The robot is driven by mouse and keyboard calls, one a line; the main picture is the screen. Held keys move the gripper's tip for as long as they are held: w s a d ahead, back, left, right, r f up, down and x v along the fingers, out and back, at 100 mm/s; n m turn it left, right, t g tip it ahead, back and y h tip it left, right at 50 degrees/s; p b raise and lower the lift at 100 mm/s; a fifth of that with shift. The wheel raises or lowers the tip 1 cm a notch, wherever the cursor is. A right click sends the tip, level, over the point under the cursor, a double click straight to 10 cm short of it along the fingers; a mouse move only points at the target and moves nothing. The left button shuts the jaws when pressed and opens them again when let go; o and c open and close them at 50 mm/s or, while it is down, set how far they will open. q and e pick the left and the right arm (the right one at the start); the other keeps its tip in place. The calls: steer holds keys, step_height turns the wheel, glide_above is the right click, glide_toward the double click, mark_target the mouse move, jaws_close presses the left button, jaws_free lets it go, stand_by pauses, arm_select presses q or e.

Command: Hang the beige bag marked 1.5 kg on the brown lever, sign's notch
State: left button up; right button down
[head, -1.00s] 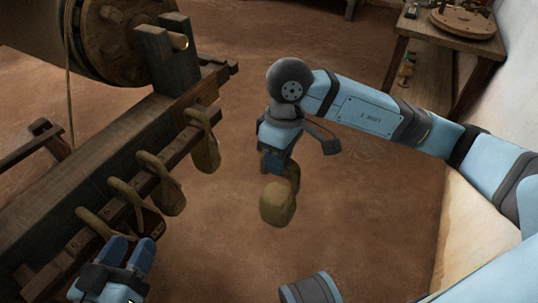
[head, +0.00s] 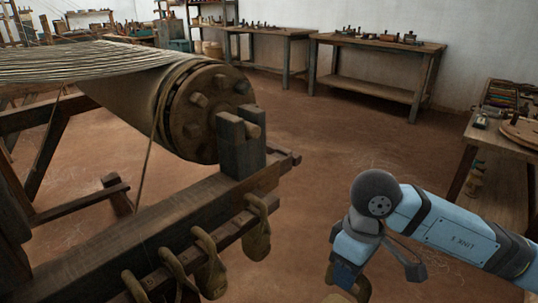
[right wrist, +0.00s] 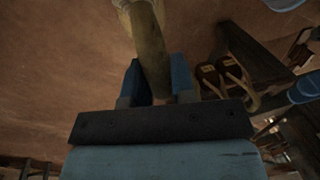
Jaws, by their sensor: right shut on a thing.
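My right gripper (head: 345,284) is shut on a beige-brown bag (head: 336,298), which is mostly cut off at the bottom of the head view. In the right wrist view the fingers (right wrist: 156,84) close around the bag's loop (right wrist: 150,48), and the bag runs out at the top edge. No weight mark is readable. The held bag hangs in free air, right of the loom beam. I cannot single out the brown lever or its sign's notch in these views. My left gripper does not show in the head view.
The loom beam (head: 150,228) runs along the lower left. A rail in front of it carries several hanging bags, the outermost bag (head: 257,232) nearest the right gripper. A round roller (head: 205,112) stands behind. Brown floor between rail and right arm is clear.

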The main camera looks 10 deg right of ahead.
steer(key=shift+r, duration=0.15)
